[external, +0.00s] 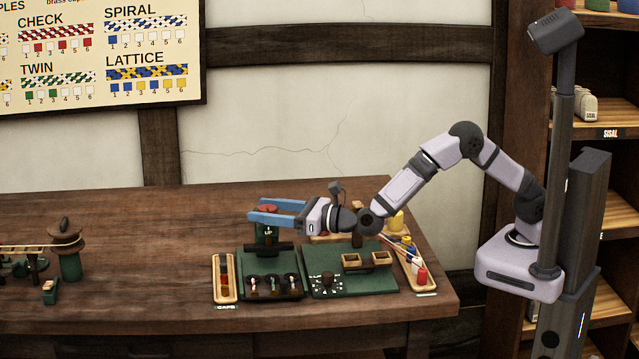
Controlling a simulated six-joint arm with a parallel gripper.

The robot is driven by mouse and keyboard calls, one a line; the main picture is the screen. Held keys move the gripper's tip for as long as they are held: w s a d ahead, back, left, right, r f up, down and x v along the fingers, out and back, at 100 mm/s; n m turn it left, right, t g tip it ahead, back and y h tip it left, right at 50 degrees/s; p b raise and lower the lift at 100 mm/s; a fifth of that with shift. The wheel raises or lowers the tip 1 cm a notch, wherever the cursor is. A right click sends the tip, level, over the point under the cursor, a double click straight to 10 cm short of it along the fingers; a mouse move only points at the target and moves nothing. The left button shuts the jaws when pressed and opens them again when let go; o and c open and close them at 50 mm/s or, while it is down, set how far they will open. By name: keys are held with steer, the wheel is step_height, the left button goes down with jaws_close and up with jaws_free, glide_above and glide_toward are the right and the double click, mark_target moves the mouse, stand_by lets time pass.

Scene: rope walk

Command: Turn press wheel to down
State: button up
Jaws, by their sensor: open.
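The press wheel (268,209) is a small red disc at the back of the left green board. It sits on top of a dark green press (268,230) whose front carries a small label that seems to read "UP". My gripper (252,210) reaches in from the right, level, with its two blue fingers apart. In this view the red wheel shows between the fingers. The fingers partly hide it, and I cannot tell whether they touch it. Nothing else shows in the gripper.
The left green board (247,263) bears several dark round holders. The right green board (372,282) bears a dark knob (327,282) and wooden boxes (382,258). Trays of coloured pieces stand left (225,278) and right (410,265). A rope machine (68,250) stands far left; the table between is clear.

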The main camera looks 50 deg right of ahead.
steer(key=shift+p+x, duration=0.45)
steer(key=shift+x, duration=1.4)
steer(key=c, duration=1.1)
